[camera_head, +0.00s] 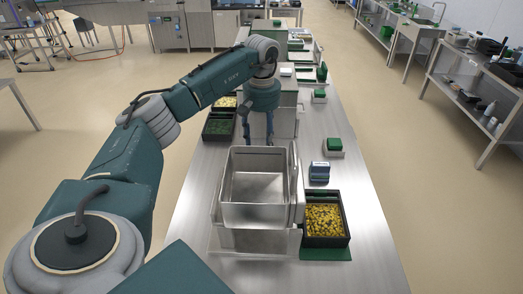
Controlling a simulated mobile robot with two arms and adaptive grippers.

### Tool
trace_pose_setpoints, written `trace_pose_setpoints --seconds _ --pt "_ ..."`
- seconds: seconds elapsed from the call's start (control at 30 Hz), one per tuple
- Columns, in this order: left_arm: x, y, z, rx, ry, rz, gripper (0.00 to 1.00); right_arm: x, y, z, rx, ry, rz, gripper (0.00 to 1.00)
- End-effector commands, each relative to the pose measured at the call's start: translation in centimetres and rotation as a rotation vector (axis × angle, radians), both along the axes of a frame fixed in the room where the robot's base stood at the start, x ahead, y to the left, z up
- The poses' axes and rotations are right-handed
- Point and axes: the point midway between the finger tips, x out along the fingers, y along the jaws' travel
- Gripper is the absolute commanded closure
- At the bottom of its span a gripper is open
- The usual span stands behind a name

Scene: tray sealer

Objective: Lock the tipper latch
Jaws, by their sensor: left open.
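The steel tipper (256,216) is an open, empty-looking metal bin at the near middle of the steel table. An upright metal strip (293,170) stands along its right side; I cannot tell whether this is the latch or how it is set. My left gripper (257,141) points down just behind the far rim of the tipper, with its two fingers apart and nothing seen between them. I cannot tell whether a finger touches the metal. My right gripper is not in view.
A dark crate of yellow pieces (325,221) stands right of the tipper on a green mat. Dark crates (218,126) lie left of my gripper. The table's right strip (362,205) is clear.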

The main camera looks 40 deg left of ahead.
Motion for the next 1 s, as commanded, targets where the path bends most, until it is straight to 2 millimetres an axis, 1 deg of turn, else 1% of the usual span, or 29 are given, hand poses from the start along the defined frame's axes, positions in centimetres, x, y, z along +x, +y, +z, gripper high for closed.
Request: trace_pose_setpoints --seconds 0.03,0.1,0.2,0.3,0.47,1.0 --pt "0.1 0.0 1.3 0.0 -0.004 0.0 0.48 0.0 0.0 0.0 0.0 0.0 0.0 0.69" --pt "0.0 0.0 2.6 0.001 -0.002 0.0 0.48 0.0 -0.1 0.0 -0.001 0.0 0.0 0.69" --pt "0.0 0.0 4.1 0.001 -0.001 0.001 0.48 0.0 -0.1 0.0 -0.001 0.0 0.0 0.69" --pt "0.0 0.0 5.1 0.0 0.001 0.0 0.48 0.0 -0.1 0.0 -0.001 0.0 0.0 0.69" --pt "-0.1 0.0 5.6 0.0 0.003 0.0 0.48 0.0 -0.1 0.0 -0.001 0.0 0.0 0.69" --pt "-0.1 -0.1 5.8 0.0 0.003 0.0 0.48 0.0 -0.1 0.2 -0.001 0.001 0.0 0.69"
